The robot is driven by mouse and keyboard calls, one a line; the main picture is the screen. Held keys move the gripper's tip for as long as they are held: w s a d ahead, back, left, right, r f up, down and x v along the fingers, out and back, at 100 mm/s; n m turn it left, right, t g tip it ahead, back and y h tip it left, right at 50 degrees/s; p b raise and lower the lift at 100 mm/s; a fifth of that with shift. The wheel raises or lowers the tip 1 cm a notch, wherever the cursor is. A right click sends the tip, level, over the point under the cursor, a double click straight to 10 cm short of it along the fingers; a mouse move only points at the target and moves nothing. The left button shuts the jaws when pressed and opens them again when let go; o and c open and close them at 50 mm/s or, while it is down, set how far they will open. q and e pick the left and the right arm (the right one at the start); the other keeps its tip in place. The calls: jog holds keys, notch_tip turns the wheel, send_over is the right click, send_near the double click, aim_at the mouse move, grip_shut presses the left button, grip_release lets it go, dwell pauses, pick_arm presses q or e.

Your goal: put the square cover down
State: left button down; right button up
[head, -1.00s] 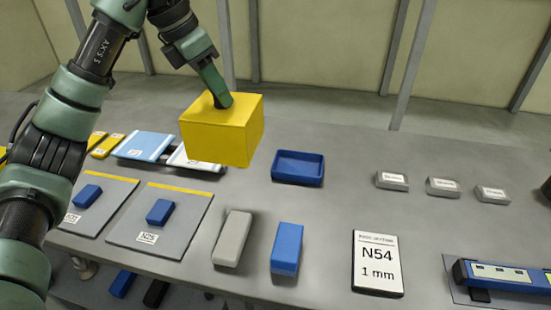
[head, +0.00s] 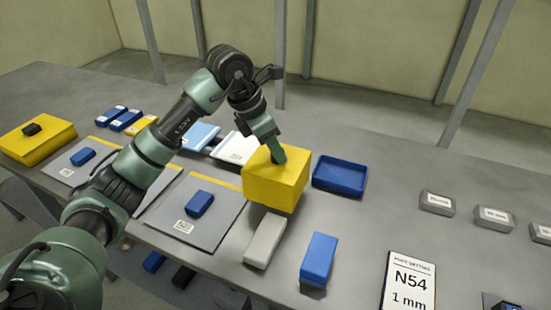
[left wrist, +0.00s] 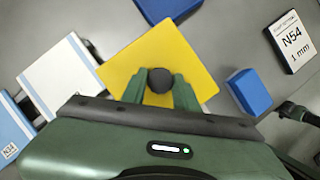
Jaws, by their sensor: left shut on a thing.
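The yellow square cover (head: 272,188) is in the middle of the head view, between a grey plate and a blue tray. My left gripper (head: 278,155) is above it and shut on its dark round knob (left wrist: 160,80), which shows between the fingers in the left wrist view. The cover looks level and low over the table; I cannot tell whether its underside touches. It hides part of the table behind it. A second yellow cover (head: 38,144) with a dark knob sits at the far left.
The empty blue tray (head: 340,187) stands close right of the cover. A grey block (head: 265,240) and a blue block (head: 319,258) lie in front. Grey plates (head: 185,232) lie left. An N54 sign (head: 408,283) and small grey blocks (head: 437,202) are right.

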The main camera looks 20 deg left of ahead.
aim_at(275, 162)
pick_arm(q)
jog(key=shift+f+p, duration=0.3)
jog(key=shift+f, duration=1.65)
jog(key=shift+f, duration=0.15)
jog(key=c, duration=1.1)
grip_release()
jog(key=shift+o, duration=0.2)
